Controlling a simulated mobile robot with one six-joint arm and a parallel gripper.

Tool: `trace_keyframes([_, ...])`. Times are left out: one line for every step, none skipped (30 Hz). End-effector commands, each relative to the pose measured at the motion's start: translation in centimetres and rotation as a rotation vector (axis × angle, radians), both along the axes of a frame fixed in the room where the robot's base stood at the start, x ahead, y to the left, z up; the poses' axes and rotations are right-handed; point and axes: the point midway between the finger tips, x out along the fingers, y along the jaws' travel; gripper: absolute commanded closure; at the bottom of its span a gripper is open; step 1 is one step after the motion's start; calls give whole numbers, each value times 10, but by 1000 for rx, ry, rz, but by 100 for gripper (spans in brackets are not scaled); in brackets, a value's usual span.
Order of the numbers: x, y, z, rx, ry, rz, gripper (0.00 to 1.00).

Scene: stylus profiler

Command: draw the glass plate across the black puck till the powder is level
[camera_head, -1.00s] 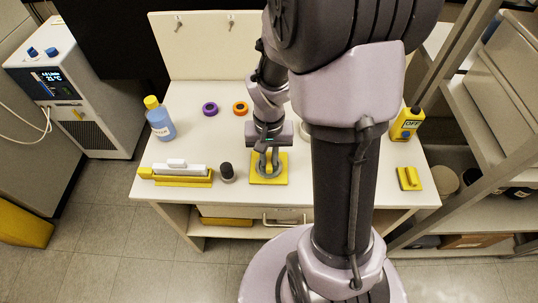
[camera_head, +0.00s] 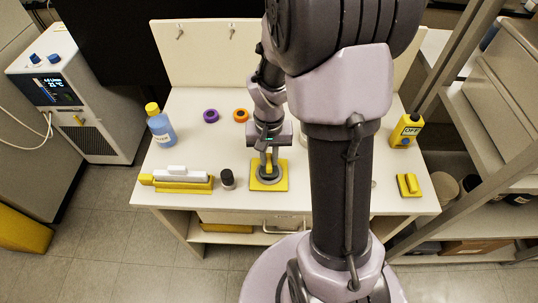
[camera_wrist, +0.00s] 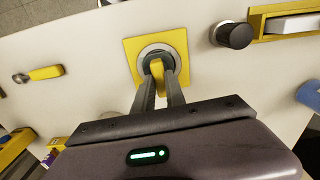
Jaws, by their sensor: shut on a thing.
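The black puck (camera_wrist: 152,53) sits in a pale ring on a square yellow base (camera_wrist: 130,46), which also lies near the table's front edge in the head view (camera_head: 283,186). My gripper (camera_wrist: 160,72) points down over the puck, shut on a small upright yellow grip (camera_wrist: 157,69). The fingers hide part of the puck. I cannot make out clear glass below the grip, nor the powder's surface.
A dark-capped jar (camera_head: 227,180) stands just left of the base. Beyond it is a yellow holder (camera_head: 185,187) with a white bar (camera_head: 180,174). A blue bottle (camera_head: 162,130) stands back left, a yellow block (camera_head: 409,185) far right.

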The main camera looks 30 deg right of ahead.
Motion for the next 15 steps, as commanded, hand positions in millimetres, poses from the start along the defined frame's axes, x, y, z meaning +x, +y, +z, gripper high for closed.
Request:
trace_keyframes([-2, 1, -1, 0, 0, 0, 100])
trace_keyframes([-3, 2, 0, 0, 0, 0, 100])
trace_keyframes([-5, 3, 0, -1, -1, 0, 100])
trace_keyframes([-6, 4, 0, -1, -1, 0, 100])
trace_keyframes([-7, 4, 0, -1, -1, 0, 100])
trace_keyframes([-7, 4, 0, -1, -1, 0, 100])
trace_keyframes([-7, 4, 0, -1, -1, 0, 100])
trace_keyframes([-7, 4, 0, -1, -1, 0, 100])
trace_keyframes([-7, 4, 0, 0, 0, 0, 100])
trace_keyframes([-7, 4, 0, 0, 0, 0, 100])
trace_keyframes([-7, 4, 0, 0, 0, 0, 100])
trace_keyframes([-7, 4, 1, 0, 0, 0, 100])
trace_keyframes([-7, 4, 1, 0, 0, 0, 100])
trace_keyframes([-7, 4, 3, -1, -1, 0, 100])
trace_keyframes([-7, 4, 6, -1, -1, 0, 100])
